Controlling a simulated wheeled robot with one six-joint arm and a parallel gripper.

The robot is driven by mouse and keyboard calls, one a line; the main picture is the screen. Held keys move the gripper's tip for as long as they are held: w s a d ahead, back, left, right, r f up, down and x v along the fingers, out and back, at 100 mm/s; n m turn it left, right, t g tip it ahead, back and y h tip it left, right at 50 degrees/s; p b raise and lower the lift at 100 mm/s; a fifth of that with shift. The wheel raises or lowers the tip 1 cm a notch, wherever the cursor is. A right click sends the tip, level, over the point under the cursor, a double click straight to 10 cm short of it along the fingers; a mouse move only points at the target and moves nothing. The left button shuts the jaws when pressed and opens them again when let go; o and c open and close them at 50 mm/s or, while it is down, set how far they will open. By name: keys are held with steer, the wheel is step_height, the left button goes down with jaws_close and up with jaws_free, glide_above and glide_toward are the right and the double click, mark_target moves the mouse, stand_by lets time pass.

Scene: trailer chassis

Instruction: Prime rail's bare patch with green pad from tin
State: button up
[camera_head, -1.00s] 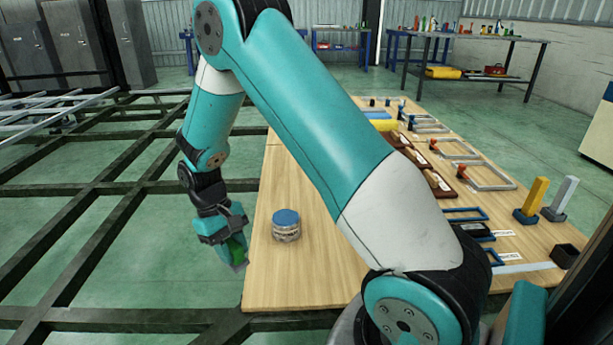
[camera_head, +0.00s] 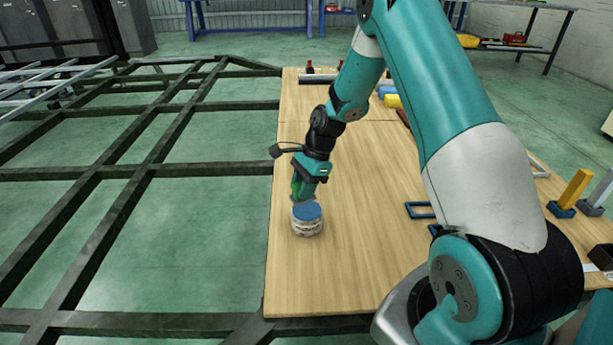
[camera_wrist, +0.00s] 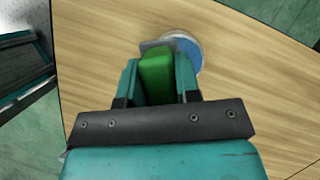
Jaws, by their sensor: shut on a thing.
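My gripper (camera_head: 303,192) is shut on the green pad (camera_head: 296,188), and points down just above the tin. In the wrist view the green pad (camera_wrist: 158,78) sits between the two teal fingers (camera_wrist: 158,85), with a grey face at its far end. The tin (camera_head: 307,222) is a round pale can with a blue top, upright on the wooden board. In the wrist view the tin (camera_wrist: 194,52) is partly hidden behind the pad. I cannot tell whether the pad touches the blue top. The dark chassis rails (camera_head: 165,145) form a grid at left; no bare patch can be made out.
The wooden board (camera_head: 350,270) is clear around the tin. Blue frames (camera_head: 418,210), a yellow-handled tool (camera_head: 572,190) and a grey-handled tool (camera_head: 598,192) are at right. A yellow thing (camera_head: 392,101) lies farther back. My arm hides part of the board.

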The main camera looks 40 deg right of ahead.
steer(key=m, duration=0.2)
steer(key=w+d+m+t, duration=0.1)
steer(key=d+m+t, duration=0.1)
steer(key=m, duration=0.1)
steer(key=shift+w+d+r+m+h, duration=0.25)
steer(key=shift+m+h, duration=0.05)
steer(key=shift+h, duration=0.1)
step_height(320, 180, down, 6)
steer(key=b, duration=0.7)
steer(key=shift+f, duration=0.4)
stand_by(0.5)
steer(key=shift+f, duration=0.15)
stand_by(2.0)
steer(key=shift+p, duration=0.3)
step_height(320, 180, up, 7)
steer(key=p, duration=0.8)
stand_by(0.5)
